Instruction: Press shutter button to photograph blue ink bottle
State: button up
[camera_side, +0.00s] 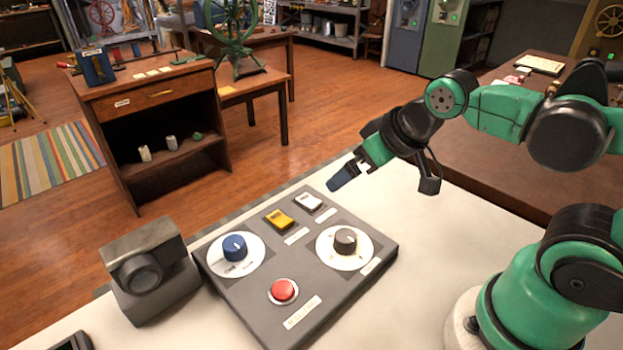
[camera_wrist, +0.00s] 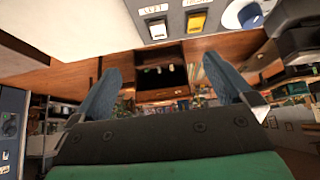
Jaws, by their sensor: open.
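A grey control panel (camera_side: 240,290) lies on the white table. It bears a red round button (camera_side: 284,290), a blue knob (camera_side: 235,247), a dark knob (camera_side: 345,240), a yellow rocker switch (camera_side: 280,219) and a white rocker switch (camera_side: 308,202). A dark boxy camera (camera_side: 150,268) stands left of the panel. My gripper (camera_side: 388,181) is open and empty, raised beyond the panel's far right corner, apart from all controls. In the wrist view my gripper (camera_wrist: 165,84) has its blue fingers spread; the yellow switch (camera_wrist: 197,22) and white switch (camera_wrist: 157,29) show above. I cannot make out a blue ink bottle.
A wooden desk (camera_side: 160,101) beyond the table holds several small jars on its shelf and a blue object (camera_side: 96,66) on top. A green spinning wheel (camera_side: 236,40) stands behind it. The white tabletop (camera_side: 420,240) right of the panel is clear.

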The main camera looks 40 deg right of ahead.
grip_shut()
dwell(0.3)
dwell(1.5)
